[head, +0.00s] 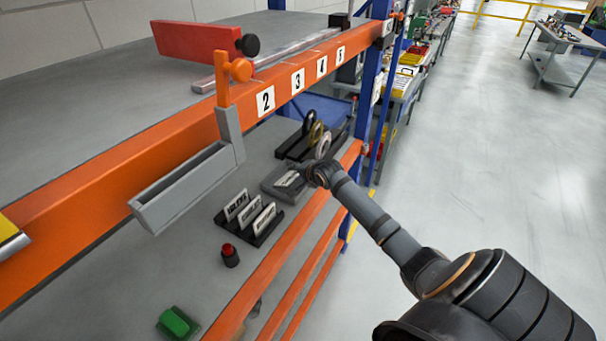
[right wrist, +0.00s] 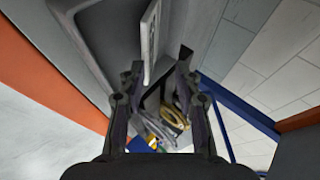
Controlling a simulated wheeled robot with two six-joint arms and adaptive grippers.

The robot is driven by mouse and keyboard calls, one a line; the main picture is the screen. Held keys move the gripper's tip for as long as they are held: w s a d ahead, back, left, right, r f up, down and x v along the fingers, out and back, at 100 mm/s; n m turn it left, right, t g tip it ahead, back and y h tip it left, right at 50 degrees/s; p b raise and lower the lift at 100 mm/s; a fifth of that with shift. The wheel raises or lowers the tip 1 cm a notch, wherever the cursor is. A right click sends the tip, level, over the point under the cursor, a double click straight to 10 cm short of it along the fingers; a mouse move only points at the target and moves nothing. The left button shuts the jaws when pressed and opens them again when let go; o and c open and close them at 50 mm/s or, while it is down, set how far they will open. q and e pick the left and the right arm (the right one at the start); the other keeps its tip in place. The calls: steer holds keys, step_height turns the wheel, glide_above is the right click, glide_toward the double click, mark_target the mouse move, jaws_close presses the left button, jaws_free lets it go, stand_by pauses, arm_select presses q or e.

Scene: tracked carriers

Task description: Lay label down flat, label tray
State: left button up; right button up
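The grey label tray (head: 270,190) lies on the lower shelf, and its grey side also shows in the right wrist view (right wrist: 104,40). A white label (head: 288,178) appears to lie flat in it. The right wrist view shows this label (right wrist: 149,42) nearly edge-on, just beyond the fingertips. My right gripper (head: 308,172) is at the tray's right end; in the right wrist view its fingers (right wrist: 160,70) stand apart with a gap between them. Whether a finger touches the label is unclear. My left gripper is not in view.
A black rack (head: 262,236) with several upright labels stands left of the tray. A black holder (head: 292,147) with rings stands behind. A red-topped stamp (head: 230,256) and a green block (head: 177,323) are nearer. The orange beam (head: 160,155) and a grey bin (head: 185,190) hang above.

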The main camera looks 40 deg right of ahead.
steer(key=v, duration=0.8)
stand_by(0.4)
